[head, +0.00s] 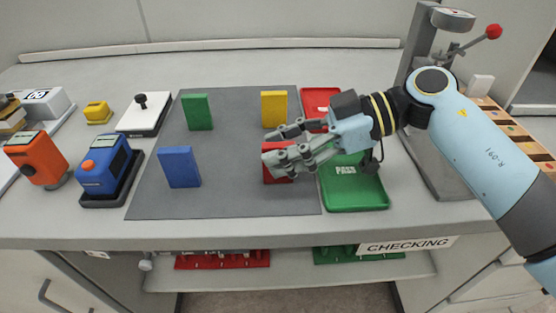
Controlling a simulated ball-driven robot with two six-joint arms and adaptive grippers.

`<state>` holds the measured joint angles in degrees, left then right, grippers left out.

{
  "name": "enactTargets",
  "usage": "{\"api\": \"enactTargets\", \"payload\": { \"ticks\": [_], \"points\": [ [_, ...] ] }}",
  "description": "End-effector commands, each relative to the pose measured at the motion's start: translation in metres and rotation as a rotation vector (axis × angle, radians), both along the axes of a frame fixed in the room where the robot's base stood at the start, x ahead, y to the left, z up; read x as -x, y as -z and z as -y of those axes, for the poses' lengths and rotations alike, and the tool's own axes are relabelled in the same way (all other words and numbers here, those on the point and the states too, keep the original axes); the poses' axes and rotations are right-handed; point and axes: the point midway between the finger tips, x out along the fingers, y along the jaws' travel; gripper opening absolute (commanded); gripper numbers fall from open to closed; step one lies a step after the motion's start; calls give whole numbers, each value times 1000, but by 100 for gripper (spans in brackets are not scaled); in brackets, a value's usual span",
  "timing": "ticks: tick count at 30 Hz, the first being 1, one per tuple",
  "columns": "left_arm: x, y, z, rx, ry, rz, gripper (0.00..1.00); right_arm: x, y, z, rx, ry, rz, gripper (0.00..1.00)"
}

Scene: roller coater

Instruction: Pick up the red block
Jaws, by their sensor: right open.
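The red block (271,177) stands on the dark grey mat (225,150), in its right part. It is partly hidden by my right gripper (268,146). My right gripper comes in from the right and its fingers are spread apart and open, over and in front of the red block in the picture. I cannot tell whether a finger touches the block. My left gripper is not in view.
A yellow block (274,109), a green block (197,111) and a blue block (179,167) stand on the mat. A green PASS tray (355,195) and a red tray (318,98) lie to the right. Devices stand left. The mat's middle is clear.

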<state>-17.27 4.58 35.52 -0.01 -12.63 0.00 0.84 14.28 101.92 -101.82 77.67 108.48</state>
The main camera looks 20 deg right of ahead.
Motion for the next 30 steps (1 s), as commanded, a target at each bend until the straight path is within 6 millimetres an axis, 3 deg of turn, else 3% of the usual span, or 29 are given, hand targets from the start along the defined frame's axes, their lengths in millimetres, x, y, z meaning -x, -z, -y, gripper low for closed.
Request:
{"api": "enactTargets", "payload": {
  "ticks": [9, 19, 30],
  "points": [
    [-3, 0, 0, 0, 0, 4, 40, -2, 3, -7, 2, 0, 0, 42],
    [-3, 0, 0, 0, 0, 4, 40, -2, 3, -7, 1, 0, 1, 0],
    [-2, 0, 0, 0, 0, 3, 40, -2, 2, -7, 1, -1, 2, 0]
  ]
}}
